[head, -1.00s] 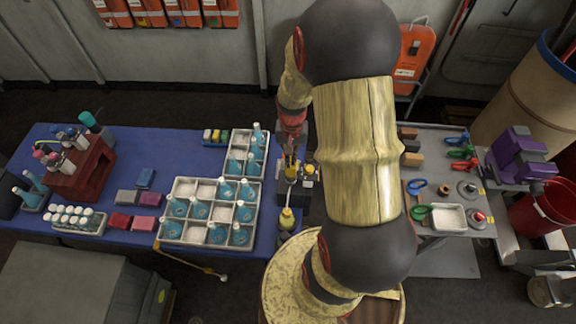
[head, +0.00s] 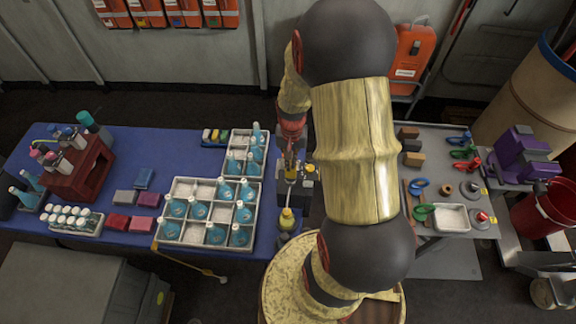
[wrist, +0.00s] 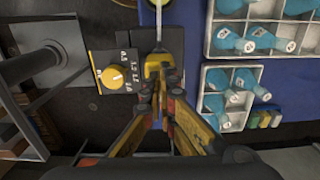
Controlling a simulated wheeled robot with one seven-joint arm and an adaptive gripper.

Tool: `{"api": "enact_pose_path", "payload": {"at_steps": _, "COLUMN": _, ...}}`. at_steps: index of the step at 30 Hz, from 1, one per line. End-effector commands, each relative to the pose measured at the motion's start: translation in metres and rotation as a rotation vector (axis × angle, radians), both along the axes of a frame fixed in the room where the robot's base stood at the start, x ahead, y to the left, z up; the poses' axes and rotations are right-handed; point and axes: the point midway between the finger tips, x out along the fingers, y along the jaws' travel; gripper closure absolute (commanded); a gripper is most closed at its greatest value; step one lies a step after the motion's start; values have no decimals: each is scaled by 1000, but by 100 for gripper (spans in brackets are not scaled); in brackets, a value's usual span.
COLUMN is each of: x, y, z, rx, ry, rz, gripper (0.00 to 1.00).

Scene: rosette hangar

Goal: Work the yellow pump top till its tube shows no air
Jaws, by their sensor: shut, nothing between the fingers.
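My gripper (wrist: 160,98) is shut and empty, fingertips pointing down at the table. A yellow piece (wrist: 157,64), which looks like the pump top, lies right at the fingertips in the wrist view. A pale narrow strip runs from it toward the top edge; I cannot tell whether this is the tube or whether air is in it. Contact between fingertips and yellow piece is unclear. In the head view my gripper (head: 290,172) is over the dark unit at the blue table's right end. A yellow-topped bottle (head: 287,218) stands in front of it.
A dark box with a yellow dial (wrist: 113,77) and numbers is beside my gripper. White trays (head: 163,232) of blue bottles stand close on the other side. A dark red rack (head: 85,178) holds pump bottles at far left. A grey table (head: 440,245) with tools is at right.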

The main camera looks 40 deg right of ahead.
Motion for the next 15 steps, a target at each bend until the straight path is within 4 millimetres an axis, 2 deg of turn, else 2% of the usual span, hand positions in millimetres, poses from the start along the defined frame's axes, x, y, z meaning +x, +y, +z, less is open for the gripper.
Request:
{"api": "enact_pose_path", "payload": {"at_steps": 8, "x": -1, "y": 1, "z": 0, "rx": 2, "ry": 3, "rz": 0, "gripper": 100}}
{"api": "enact_pose_path", "payload": {"at_steps": 15, "x": -1, "y": 1, "z": 12, "rx": 1, "ry": 2, "rz": 0, "gripper": 100}}
